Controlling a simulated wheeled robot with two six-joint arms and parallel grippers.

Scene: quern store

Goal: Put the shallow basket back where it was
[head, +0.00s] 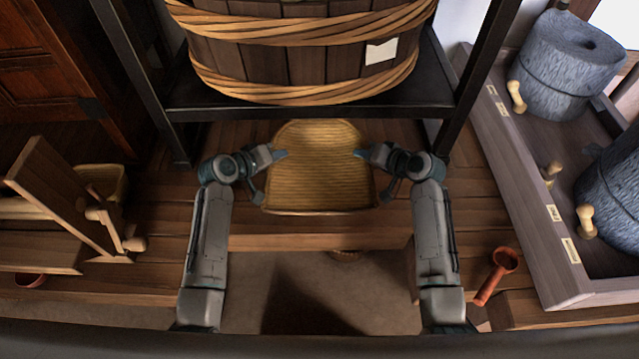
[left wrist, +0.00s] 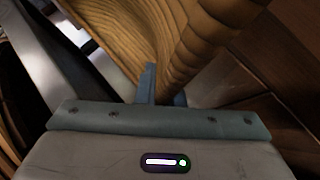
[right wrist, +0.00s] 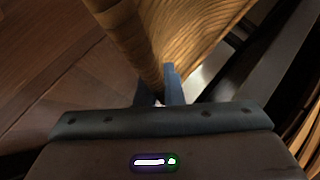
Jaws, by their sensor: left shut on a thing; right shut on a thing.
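The shallow basket (head: 318,175) is a tan woven tray with a rounded far end and a straight near edge. It is in the middle of the head view, in front of the black stand. My left gripper (head: 279,155) is shut on its left rim, and my right gripper (head: 360,154) is shut on its right rim. The basket's wall also fills the upper part of the left wrist view (left wrist: 185,40) and of the right wrist view (right wrist: 185,30). Its far end lies near the stand's lower shelf edge. I cannot tell whether its underside touches the wood below.
A banded wooden tub (head: 300,50) stands on the black stand (head: 310,110). A grey-framed tray (head: 520,200) with stone querns (head: 568,65) is at right. A red scoop (head: 497,275) lies on the boards at right. A wooden frame (head: 65,205) and small basket (head: 103,182) are at left.

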